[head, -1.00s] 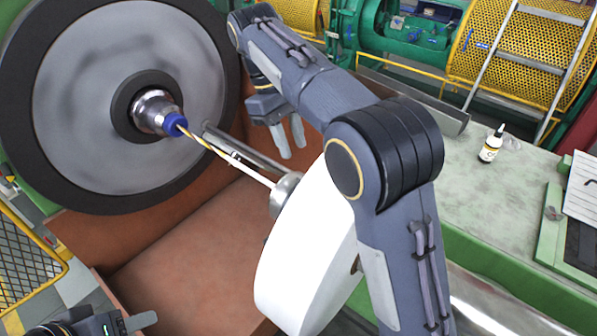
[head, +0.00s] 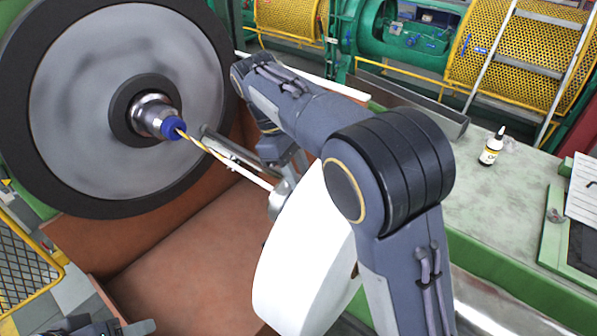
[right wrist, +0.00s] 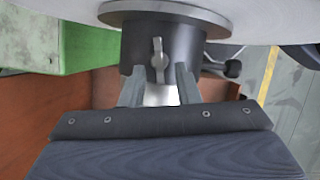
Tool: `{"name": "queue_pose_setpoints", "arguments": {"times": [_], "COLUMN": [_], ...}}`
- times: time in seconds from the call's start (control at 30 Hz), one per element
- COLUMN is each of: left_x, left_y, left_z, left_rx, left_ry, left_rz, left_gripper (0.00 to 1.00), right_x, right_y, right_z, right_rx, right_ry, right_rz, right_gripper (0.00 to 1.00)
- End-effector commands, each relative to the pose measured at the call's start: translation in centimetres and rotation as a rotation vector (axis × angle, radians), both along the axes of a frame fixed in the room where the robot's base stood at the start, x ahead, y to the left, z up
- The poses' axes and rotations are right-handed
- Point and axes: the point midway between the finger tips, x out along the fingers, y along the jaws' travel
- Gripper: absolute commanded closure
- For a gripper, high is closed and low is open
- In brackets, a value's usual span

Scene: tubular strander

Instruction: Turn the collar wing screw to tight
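In the right wrist view, the wing screw (right wrist: 158,58) is a small grey metal piece with its wing lengthwise up and down the picture. It sits on the side of a dark round collar (right wrist: 183,47) under a wider flange. My right gripper (right wrist: 160,75) is open, with one finger to each side of the screw's lower part. I see gaps between fingers and screw and cannot tell any contact. In the head view, the collar (head: 279,202) is at the white reel's hub, and my right gripper (head: 300,162) is just behind it, partly hidden. My left gripper (head: 132,327) is at the bottom left edge.
The large white reel (head: 305,255) stands beside my right forearm. A yellow-and-white strand (head: 213,152) runs from the blue-tipped spindle (head: 171,127) to the hub. A dark side knob (right wrist: 232,68) is right of the collar. A bottle (head: 492,147) stands on the bench.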

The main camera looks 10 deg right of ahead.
Motion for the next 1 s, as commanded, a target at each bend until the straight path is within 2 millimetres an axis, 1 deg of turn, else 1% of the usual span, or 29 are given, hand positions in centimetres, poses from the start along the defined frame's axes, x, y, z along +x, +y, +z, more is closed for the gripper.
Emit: {"name": "queue_pose_setpoints", "arguments": {"times": [0.1, 0.13, 0.33, 0.7, 0.87, 1.0], "left_x": [0.0, 0.0, 0.0, 0.0, 0.0, 0.0], "left_y": [0.0, 0.0, 0.0, 0.0, 0.0, 0.0], "left_z": [0.0, 0.0, 0.0, 0.4, 1.2, 2.2], "left_rx": [0.000, 0.000, 0.000, 0.000, 0.000, 0.000], "left_ry": [0.000, 0.000, 0.000, 0.000, 0.000, 0.000], "left_rz": [0.000, 0.000, 0.000, 0.000, 0.000, 0.000], "left_gripper": [0.49, 0.49, 0.49, 0.49, 0.49, 0.49], "right_x": [0.0, 0.0, 0.0, 0.0, 0.1, 0.3], "right_y": [0.0, 0.0, 0.0, 0.0, -0.1, -0.3], "right_z": [0.0, 0.0, 0.0, 0.2, 0.3, 0.4], "right_rx": [0.000, 0.000, 0.000, 0.001, 0.001, 0.000], "right_ry": [0.000, 0.000, 0.000, 0.001, 0.002, 0.002], "right_rz": [0.000, 0.000, 0.000, -0.021, -0.084, -0.178], "right_gripper": [0.71, 0.74, 1.00, 1.00, 1.00, 1.00]}}
